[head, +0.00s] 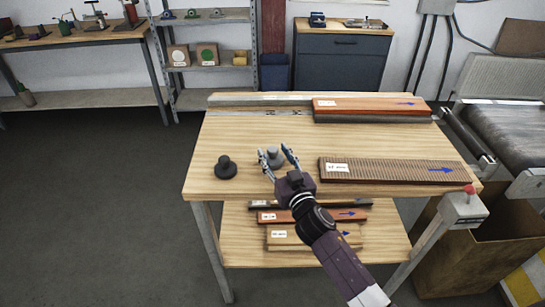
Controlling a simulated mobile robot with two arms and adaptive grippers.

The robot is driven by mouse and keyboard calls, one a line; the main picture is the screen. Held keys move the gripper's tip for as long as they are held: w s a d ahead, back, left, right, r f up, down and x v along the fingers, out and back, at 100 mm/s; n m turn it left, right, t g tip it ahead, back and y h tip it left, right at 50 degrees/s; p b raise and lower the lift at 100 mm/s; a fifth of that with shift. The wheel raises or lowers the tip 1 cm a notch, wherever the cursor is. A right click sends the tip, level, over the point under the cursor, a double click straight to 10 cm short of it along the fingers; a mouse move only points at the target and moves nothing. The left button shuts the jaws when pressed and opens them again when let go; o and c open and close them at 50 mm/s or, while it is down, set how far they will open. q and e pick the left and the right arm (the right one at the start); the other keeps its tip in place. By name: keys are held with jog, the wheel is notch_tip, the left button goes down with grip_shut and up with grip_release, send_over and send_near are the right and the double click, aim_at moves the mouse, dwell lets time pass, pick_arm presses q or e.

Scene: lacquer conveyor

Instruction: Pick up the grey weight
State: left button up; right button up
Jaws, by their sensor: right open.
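The grey weight (274,155) stands on the wooden workbench, left of its middle. My right gripper (277,155) is open, with its fingertips reaching around or just beside the weight. I cannot tell whether the fingers touch it. A dark weight (226,168) with a round knob stands on the bench to the left of the grey one. My left gripper does not show.
On the workbench (230,130), a ribbed brown board (390,171) lies right of the gripper. An orange-red board (370,105) lies at the back. A red button box (464,206) sits at the front right corner. More boards lie on the lower shelf (240,238).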

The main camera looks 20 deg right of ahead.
jog(key=shift+w, duration=0.1)
grip_shut()
jog(key=shift+r, duration=0.1)
dwell(0.4)
